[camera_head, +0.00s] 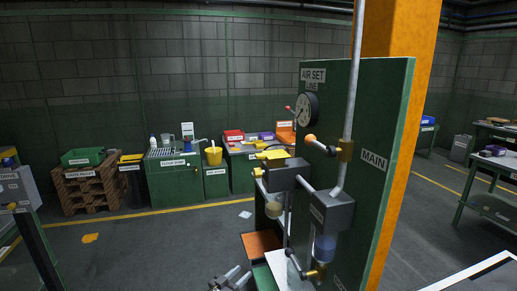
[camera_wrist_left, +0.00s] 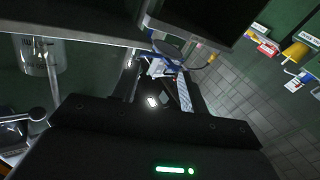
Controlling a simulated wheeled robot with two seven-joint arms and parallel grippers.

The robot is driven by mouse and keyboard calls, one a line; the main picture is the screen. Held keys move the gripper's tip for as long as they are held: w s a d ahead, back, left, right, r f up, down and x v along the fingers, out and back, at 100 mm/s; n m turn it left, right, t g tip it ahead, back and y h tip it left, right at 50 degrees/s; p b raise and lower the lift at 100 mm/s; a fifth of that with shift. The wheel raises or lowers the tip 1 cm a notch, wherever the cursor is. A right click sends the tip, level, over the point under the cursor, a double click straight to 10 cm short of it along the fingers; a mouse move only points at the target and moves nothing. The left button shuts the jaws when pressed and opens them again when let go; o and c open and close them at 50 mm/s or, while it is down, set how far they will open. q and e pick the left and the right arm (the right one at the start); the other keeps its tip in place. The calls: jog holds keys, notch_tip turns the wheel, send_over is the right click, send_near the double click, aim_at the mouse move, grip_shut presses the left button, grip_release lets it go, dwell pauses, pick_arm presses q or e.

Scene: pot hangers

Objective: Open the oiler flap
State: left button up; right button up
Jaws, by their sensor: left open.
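The air set line is mounted on a green panel (camera_head: 380,130) marked MAIN. One dark grey block (camera_head: 333,210) has a blue-tinted bowl (camera_head: 325,247) under it. Another dark block (camera_head: 287,174) farther back has an amber-tinted bowl (camera_head: 273,209). I cannot make out which part is the oiler flap. My left gripper (camera_head: 231,278) is at the bottom edge of the head view, below and left of the bowls, open and apparently empty. In the left wrist view its fingers (camera_wrist_left: 161,72) point toward a blue-rimmed part (camera_wrist_left: 167,49); contact cannot be told. My right gripper is out of view.
A round gauge (camera_head: 307,109), a vertical pipe (camera_head: 352,90) and orange-tipped handles crowd the panel. An orange post (camera_head: 404,45) stands behind it. A pallet stack (camera_head: 90,187) and green cabinets (camera_head: 174,180) line the back wall. Open floor (camera_head: 150,240) lies to the left.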

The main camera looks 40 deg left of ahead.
pick_arm(q)
notch_tip(320, 180, up, 21)
jog(key=w+a+m+t+h+p, duration=0.1)
jog(key=w+m+t+h, duration=0.15)
jog(key=t+h, duration=0.2)
jog(key=m+h, duration=0.7)
jog(key=h, duration=0.4)
send_near(259, 154)
jog(key=shift+g+y, duration=0.25)
jog(key=shift+g, duration=0.1)
jog(key=p+x, duration=0.2)
jog(key=x, duration=0.1)
jog(key=p+x, duration=0.2)
jog(key=x, duration=0.1)
jog(key=p+x, duration=0.2)
jog(key=x, duration=0.1)
jog(key=shift+s+a+r, duration=0.1)
jog(key=shift+s+r, duration=0.25)
jog(key=shift+w+d+r+p, duration=0.25)
jog(key=shift+w+p, duration=0.05)
jog(key=shift+w, duration=0.05)
grip_shut()
